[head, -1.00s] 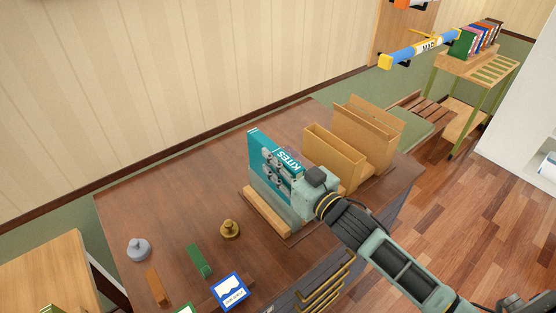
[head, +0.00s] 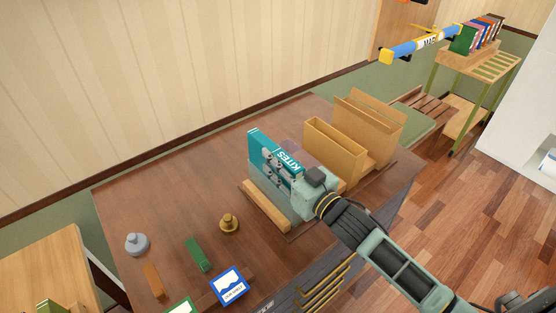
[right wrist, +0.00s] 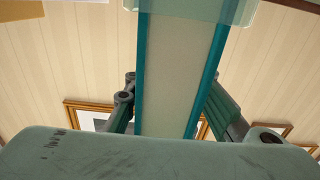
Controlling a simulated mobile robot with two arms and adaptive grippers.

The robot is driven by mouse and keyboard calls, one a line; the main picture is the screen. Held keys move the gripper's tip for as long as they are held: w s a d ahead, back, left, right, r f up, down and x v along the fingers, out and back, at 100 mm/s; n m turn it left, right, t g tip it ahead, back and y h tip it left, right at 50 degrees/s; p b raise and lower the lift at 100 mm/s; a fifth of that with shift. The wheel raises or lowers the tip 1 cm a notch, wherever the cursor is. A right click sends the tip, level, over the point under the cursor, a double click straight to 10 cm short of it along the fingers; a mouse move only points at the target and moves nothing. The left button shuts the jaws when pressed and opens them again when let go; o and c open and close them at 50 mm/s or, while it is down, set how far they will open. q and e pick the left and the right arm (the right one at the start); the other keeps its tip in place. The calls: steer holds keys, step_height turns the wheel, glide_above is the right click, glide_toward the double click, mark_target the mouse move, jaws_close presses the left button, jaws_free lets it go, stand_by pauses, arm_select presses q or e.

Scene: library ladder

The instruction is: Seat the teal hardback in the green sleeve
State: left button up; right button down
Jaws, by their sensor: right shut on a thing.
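The teal hardback (head: 258,147), with KITES on its spine, stands upright on the dark desk in the head view. My right gripper (head: 277,174) is shut on it from the near right side. In the right wrist view the book's pale page edges (right wrist: 180,80) run between its teal covers, with a finger on each side. A pale green see-through sleeve (head: 261,185) shows around the book's lower part, and across its end in the wrist view (right wrist: 240,10). How deep the book sits in it is hidden. My left gripper is not in view.
A wooden strip (head: 266,206) lies along the book's front side. Tan upright holders (head: 337,142) stand close to the right. A brass weight (head: 228,224), a grey weight (head: 137,243), a green block (head: 197,254) and a blue-framed card (head: 228,286) lie on the front left of the desk.

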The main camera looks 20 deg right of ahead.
steer(key=shift+f+b, duration=1.1)
steer(key=shift+f, duration=0.6)
steer(key=c, duration=1.8)
jaws_free()
steer(key=o, duration=0.4)
steer(key=shift+f, duration=0.15)
steer(key=shift+s, duration=0.1)
steer(key=v, duration=1.2)
